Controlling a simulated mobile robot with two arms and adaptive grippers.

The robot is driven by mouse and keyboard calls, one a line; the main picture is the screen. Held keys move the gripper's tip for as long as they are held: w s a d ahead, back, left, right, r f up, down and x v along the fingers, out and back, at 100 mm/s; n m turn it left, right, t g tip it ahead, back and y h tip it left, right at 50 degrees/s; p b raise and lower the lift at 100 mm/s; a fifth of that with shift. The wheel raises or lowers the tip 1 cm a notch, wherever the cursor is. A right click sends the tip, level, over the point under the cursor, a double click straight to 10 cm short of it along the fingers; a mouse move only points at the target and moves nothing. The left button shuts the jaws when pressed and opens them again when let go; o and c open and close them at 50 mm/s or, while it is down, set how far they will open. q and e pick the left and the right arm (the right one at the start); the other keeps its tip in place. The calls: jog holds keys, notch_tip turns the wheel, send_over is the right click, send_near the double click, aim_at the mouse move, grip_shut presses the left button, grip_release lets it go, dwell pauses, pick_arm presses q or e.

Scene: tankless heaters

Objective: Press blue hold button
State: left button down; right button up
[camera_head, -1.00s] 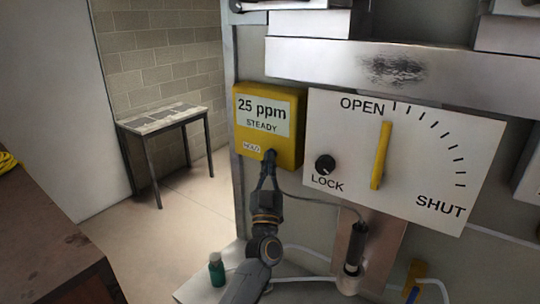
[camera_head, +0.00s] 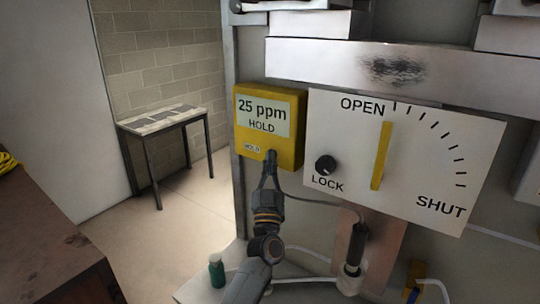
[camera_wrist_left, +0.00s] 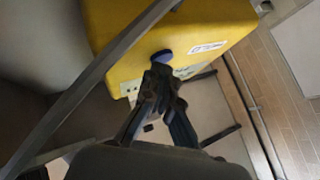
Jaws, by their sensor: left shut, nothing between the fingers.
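The yellow meter box (camera_head: 286,133) hangs on the wall panel in the head view, and its screen (camera_head: 262,116) reads "25 ppm HOLD". A small "HOLD" label (camera_head: 251,148) sits low on its front. In the left wrist view, the blue hold button (camera_wrist_left: 161,56) stands out from the yellow box (camera_wrist_left: 200,28). In the head view the button is hidden behind my gripper. My left gripper (camera_head: 270,156) is shut and empty, with its fingertips at the box's lower front. In the wrist view the tips (camera_wrist_left: 160,72) are right at the button; I cannot tell whether they touch. My right gripper is not in view.
A white panel (camera_head: 440,140) with a yellow lever (camera_head: 381,156) at OPEN and a black LOCK knob (camera_head: 325,165) is right of the box. A probe (camera_head: 356,245) on a cable stands below. A green bottle (camera_head: 216,271) stands left of my arm.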

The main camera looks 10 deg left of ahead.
pick_arm(q)
jog(key=shift+s, duration=0.15)
jog(key=s+a+p, duration=0.2)
jog(key=s+p, duration=0.2)
jog(key=s, duration=0.1)
jog(key=shift+s, duration=0.4)
